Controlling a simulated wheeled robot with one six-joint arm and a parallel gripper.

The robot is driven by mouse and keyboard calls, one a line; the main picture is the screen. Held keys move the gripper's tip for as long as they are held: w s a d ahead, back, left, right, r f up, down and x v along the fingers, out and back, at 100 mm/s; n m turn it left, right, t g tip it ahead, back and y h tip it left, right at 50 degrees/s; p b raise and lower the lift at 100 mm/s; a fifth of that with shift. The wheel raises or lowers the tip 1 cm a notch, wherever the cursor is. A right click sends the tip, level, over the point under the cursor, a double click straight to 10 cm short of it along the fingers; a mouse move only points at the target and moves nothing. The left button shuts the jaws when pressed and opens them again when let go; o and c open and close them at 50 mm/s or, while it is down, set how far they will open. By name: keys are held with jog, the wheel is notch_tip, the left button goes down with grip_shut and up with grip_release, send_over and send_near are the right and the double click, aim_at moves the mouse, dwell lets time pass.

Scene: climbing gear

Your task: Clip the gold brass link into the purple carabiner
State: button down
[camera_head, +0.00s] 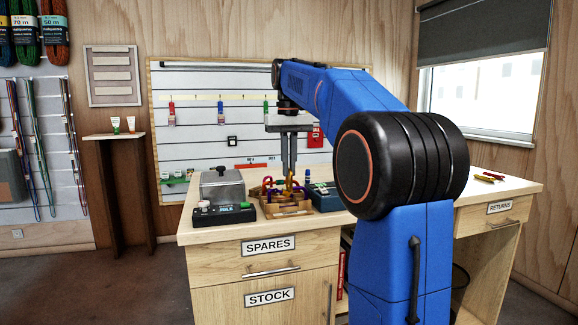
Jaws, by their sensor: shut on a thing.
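My gripper (289,172) points straight down over a small wooden tray (286,211) on the workbench. Its fingers are shut on a gold brass link (289,183), which hangs upright just below the fingertips.
A grey box (222,186) and a dark device with a green display (224,214) stand left of the tray. A teal-dark case (324,197) stands close on its right. Red and yellow items (488,177) lie at the far right of the workbench (205,236).

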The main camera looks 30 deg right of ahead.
jog(key=shift+f, duration=0.45)
dwell(0.4)
jog(key=shift+s+d+f, duration=0.1)
jog(key=shift+s+d, duration=0.2)
jog(key=shift+d, duration=0.65)
jog(key=shift+s+d+f, duration=0.1)
jog(key=shift+s+d, duration=0.15)
jog(key=shift+d, duration=0.7)
dwell(1.4)
jog(key=c, duration=1.6)
grip_release()
jog(key=shift+r, duration=0.3)
jog(key=shift+s+d, duration=0.3)
jog(key=shift+d, duration=0.65)
jog(key=shift+s+d, duration=0.25)
jog(key=shift+d, duration=0.7)
jog(key=shift+r, duration=0.1)
